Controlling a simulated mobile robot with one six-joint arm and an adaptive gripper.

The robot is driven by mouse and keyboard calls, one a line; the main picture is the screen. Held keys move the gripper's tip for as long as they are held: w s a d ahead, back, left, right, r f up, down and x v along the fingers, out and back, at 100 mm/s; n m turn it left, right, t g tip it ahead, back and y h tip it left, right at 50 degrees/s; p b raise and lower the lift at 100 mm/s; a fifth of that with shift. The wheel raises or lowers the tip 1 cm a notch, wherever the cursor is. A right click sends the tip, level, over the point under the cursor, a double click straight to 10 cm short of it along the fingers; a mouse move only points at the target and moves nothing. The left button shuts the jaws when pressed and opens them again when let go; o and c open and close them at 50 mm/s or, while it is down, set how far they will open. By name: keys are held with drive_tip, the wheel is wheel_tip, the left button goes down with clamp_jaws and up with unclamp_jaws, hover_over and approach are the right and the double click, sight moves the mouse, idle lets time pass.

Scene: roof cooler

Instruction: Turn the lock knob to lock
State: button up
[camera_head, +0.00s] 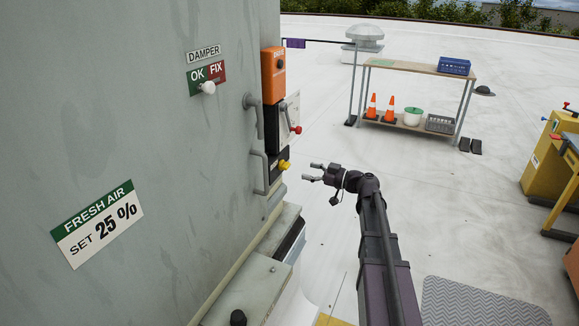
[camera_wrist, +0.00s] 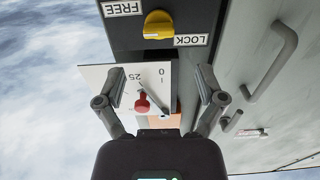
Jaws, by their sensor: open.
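The yellow lock knob (camera_head: 284,165) sits on a dark panel low on the side of the grey unit. In the wrist view, which looks upside down, the knob (camera_wrist: 158,25) lies between a FREE label (camera_wrist: 124,8) and a LOCK label (camera_wrist: 191,40). Which label it points to is hard to tell. My gripper (camera_head: 311,172) is open and empty, a little right of the knob and apart from it. In the wrist view its two fingers (camera_wrist: 161,84) are spread wide, with the knob beyond their tips.
A white scale plate (camera_wrist: 97,74) with a red-knobbed lever (camera_wrist: 142,102) is beside the knob panel. Grey handles (camera_head: 261,172) stick out left of it. An orange box (camera_head: 273,75) is above. Open roof lies to the right, with a shelf table (camera_head: 418,68) farther back.

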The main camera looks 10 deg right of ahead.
sight(289, 166)
drive_tip(key=shift+x, duration=3.85)
drive_tip(key=c, duration=1.1)
